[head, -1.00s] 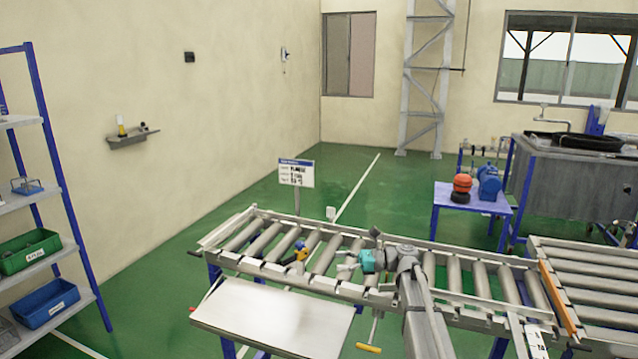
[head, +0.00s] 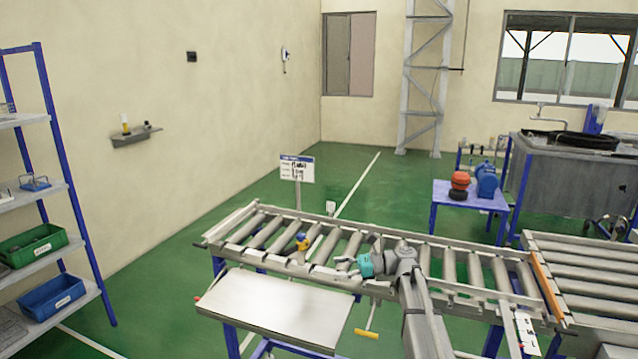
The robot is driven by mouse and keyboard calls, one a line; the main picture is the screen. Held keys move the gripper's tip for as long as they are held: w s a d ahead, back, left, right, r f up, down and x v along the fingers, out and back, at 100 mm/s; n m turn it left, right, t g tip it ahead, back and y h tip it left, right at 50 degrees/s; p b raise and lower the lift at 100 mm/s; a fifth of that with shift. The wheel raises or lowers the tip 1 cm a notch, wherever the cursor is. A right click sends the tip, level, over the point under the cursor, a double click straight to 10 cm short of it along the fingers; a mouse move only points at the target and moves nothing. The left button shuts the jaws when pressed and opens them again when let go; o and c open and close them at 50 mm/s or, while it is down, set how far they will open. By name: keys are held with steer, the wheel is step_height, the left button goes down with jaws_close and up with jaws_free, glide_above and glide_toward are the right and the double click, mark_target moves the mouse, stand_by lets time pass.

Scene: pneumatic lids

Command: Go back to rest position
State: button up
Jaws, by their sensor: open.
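My gripper (head: 345,265) is in the head view, over the middle of the roller conveyor (head: 450,292). It points left, its fingers are apart and nothing shows between them. A teal band sits at my wrist behind it. My arm reaches in from the lower right. A small yellow and blue item (head: 302,241) is on the conveyor rollers to the left of my gripper, clear of the fingers. Its details are too small to tell.
A grey side table (head: 275,310) stands before the conveyor. A shelf with a green bin (head: 38,245) and a blue bin (head: 55,297) is at left. A blue table (head: 470,197) holds orange and blue parts behind. A sign (head: 297,169) stands beyond the conveyor. Green floor is open at centre back.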

steer(key=s+d+f+n+h, duration=0.1)
steer(key=s+f+n+h, duration=0.7)
steer(key=s+f, duration=0.45)
steer(key=s+d+f+n+h, duration=0.4)
steer(key=s+d+n+h, duration=0.4)
steer(key=s, duration=0.4)
steer(key=shift+s+d+n+h, duration=0.4)
steer(key=shift+d+h, duration=0.2)
steer(key=shift+d, duration=0.5)
